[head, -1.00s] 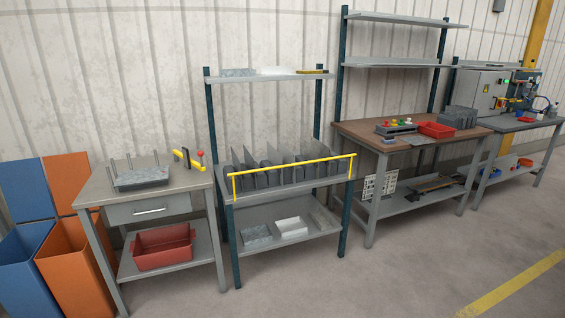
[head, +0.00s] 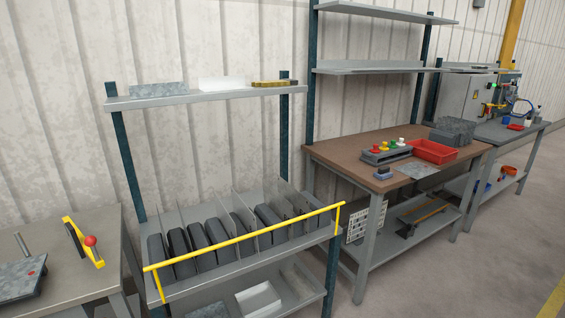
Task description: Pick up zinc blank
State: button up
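Several mottled grey, zinc-like pieces show in the head view, and I cannot tell which is the zinc blank. A flat grey sheet (head: 419,170) lies on the brown bench (head: 345,159), in front of a red bin. A long mottled piece (head: 158,90) lies on the upper shelf of the rack. My gripper is not in view.
A rack (head: 133,177) with dark rounded pieces between upright dividers stands in the middle, with a yellow rail (head: 250,238) across its front. A red bin (head: 433,152) and a button box (head: 386,155) stand on the brown bench. Floor at lower right is clear.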

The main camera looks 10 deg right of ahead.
aim_at(416, 170)
jog(key=i+z, duration=0.3)
jog(key=i, duration=0.3)
jog(key=i+j+z, duration=0.1)
jog(key=i+z, duration=0.2)
jog(key=i, duration=0.3)
jog(key=i+j+z, duration=0.3)
jog(key=i, duration=0.3)
jog(key=i+l+z, duration=0.25)
jog(key=i+l, duration=0.15)
jog(key=i+l+z, duration=0.25)
jog(key=i, duration=0.2)
jog(key=i+l+z, duration=0.25)
jog(key=i, duration=0.2)
jog(key=i+l+u, duration=0.1)
jog(key=l, duration=0.25)
jog(key=i, duration=0.1)
